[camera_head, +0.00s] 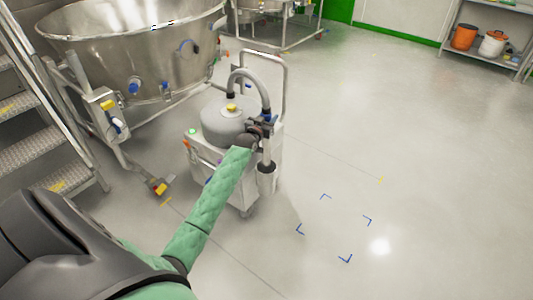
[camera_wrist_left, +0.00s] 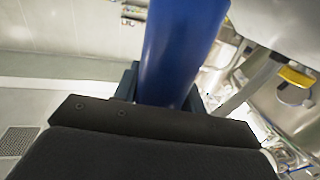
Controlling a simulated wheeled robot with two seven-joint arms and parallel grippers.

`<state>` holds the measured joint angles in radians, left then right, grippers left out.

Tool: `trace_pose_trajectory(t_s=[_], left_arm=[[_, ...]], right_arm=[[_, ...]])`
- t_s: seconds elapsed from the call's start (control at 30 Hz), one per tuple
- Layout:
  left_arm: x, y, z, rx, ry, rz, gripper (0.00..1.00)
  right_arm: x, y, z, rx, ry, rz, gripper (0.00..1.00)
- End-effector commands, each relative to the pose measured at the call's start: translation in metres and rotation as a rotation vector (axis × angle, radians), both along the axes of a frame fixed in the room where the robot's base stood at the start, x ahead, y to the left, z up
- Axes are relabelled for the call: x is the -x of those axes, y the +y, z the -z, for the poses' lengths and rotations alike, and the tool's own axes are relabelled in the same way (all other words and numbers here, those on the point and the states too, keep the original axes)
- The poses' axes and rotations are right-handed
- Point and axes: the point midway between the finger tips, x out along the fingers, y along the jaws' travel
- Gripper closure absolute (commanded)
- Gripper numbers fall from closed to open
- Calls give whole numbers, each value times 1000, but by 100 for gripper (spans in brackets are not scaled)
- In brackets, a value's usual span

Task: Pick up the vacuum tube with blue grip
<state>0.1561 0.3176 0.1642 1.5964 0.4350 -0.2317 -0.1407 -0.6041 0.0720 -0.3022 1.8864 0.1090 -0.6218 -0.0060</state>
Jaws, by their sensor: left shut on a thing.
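The vacuum tube's blue grip (camera_wrist_left: 178,50) fills the middle of the left wrist view, running upright between the fingers of my left gripper (camera_wrist_left: 160,95). In the head view, my left gripper (camera_head: 262,128) is at the side of the wheeled vacuum unit (camera_head: 222,122), shut on the blue grip (camera_head: 267,118). The grey hose (camera_head: 247,74) arches from the unit's top over to the grip. The tube's lower end sits at a grey cylindrical holder (camera_head: 267,180) on the unit's side; I cannot tell whether it touches. My right gripper is not in view.
A large steel vessel (camera_head: 135,50) stands behind at the left, with metal stairs (camera_head: 30,150) at the far left. The floor at the right is open, with blue corner marks (camera_head: 345,258). A shelf with orange (camera_head: 464,37) and white buckets (camera_head: 492,44) stands far right.

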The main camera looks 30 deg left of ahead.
Motion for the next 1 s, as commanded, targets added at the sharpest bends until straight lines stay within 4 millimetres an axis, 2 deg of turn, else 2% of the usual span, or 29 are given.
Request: trace_pose_trajectory(t_s=[0.17,0.33,0.47,0.8,1.0], left_arm=[[0,0,-3,0,-2,0,82],[-1,0,-19,0,-3,0,82],[0,0,-45,-1,-6,0,82],[0,0,-126,-1,-5,1,82],[0,0,-160,-1,-4,0,82]], right_arm=[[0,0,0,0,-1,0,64],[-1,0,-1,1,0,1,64],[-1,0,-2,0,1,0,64],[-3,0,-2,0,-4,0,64],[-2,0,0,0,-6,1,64]])
